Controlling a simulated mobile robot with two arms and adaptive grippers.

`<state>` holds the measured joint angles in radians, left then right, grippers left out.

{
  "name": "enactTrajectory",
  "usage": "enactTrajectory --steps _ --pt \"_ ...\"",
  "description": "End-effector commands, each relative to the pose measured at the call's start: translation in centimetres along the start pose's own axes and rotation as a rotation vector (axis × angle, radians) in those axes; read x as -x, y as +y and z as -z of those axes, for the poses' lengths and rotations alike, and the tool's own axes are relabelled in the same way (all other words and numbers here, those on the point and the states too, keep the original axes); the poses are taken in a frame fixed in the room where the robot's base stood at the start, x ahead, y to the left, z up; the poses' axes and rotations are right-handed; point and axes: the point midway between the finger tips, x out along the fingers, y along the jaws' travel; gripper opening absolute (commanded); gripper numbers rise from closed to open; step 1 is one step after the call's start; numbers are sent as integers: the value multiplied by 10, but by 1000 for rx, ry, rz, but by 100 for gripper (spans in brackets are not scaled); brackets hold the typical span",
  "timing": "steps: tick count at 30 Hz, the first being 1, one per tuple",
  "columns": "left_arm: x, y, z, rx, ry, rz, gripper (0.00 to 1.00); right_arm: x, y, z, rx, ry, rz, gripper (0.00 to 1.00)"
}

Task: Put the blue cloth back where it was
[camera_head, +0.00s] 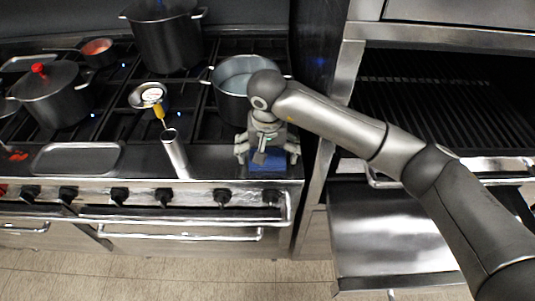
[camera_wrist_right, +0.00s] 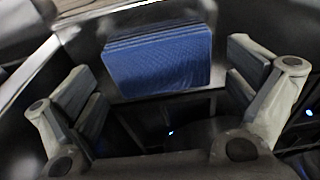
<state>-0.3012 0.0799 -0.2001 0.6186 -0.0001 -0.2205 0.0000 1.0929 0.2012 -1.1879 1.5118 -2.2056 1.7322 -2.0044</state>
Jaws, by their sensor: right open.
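The blue cloth (camera_head: 267,164) lies folded on the front ledge of the stove, at its right end. In the right wrist view the cloth (camera_wrist_right: 158,62) shows as a stack of folded layers, between and beyond the two fingers. My right gripper (camera_head: 267,157) is open and points down just over the cloth. In the right wrist view the fingers of the gripper (camera_wrist_right: 168,95) stand wide apart, one on each side of the cloth, with nothing held. In the head view the gripper hides part of the cloth. My left gripper is not in view.
A large open pot (camera_head: 232,82) stands on the burner just behind my gripper. A lidded pot (camera_head: 50,92) and a tall pot (camera_head: 165,40) stand on other burners. A grill oven (camera_head: 440,95) is at right.

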Motion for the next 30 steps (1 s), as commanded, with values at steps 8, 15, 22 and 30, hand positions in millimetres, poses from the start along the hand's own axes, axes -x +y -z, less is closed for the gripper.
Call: enactTrajectory --steps 8,15,22,30 --pt "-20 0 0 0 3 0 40 52 0 2 1 9 0 100" --pt "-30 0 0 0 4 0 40 95 0 1 1 5 0 100" --pt "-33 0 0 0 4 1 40 112 0 0 1 3 0 100" --pt "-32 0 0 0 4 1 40 112 0 0 1 2 0 100"
